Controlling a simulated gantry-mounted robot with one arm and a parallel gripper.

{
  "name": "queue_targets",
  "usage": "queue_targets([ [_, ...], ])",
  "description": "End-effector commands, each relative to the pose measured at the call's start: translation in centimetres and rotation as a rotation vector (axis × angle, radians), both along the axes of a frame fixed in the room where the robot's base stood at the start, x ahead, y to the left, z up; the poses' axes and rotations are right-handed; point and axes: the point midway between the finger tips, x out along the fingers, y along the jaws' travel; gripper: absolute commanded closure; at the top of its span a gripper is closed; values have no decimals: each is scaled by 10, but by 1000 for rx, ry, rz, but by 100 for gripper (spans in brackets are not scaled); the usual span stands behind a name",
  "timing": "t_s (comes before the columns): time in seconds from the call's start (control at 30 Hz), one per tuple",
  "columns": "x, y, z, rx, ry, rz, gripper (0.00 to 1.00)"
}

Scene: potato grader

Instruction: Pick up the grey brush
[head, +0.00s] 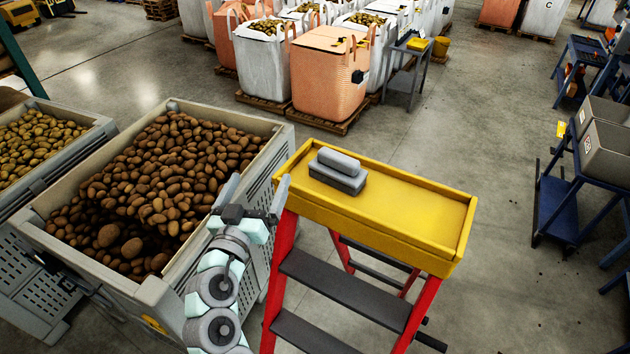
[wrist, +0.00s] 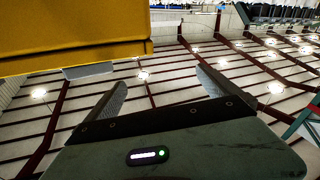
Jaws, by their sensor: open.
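The grey brush (head: 338,172), a block with a rounded handle on top, lies on the left part of the yellow platform (head: 420,205) of a red stepladder. My gripper (head: 279,202) is just left of the platform's left edge, low beside it and apart from the brush. Its jaws are open and empty. In the wrist view the two fingers of my gripper (wrist: 158,87) stand apart, with the side of the yellow platform (wrist: 70,38) at upper left.
A grey crate of brown potatoes (head: 285,160) stands close left of the ladder, with my arm between them. Several bulk bags (head: 330,80) stand on pallets behind. A blue trolley with grey bins (head: 565,175) is at right. The floor between is clear.

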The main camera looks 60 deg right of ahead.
Motion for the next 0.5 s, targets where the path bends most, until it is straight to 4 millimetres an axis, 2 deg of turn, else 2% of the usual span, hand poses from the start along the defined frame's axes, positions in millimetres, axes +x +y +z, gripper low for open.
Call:
queue_targets([
  [0.03,-27,-14,1,24,-45,-96,0],
  [0.1,-60,-25,5,56,-98,-207,0],
  [0.2,-92,-33,7,88,-153,-310,0],
  [0.33,-113,-42,8,108,-186,-375,0],
  [0.5,-117,-69,10,110,-191,-381,0],
])
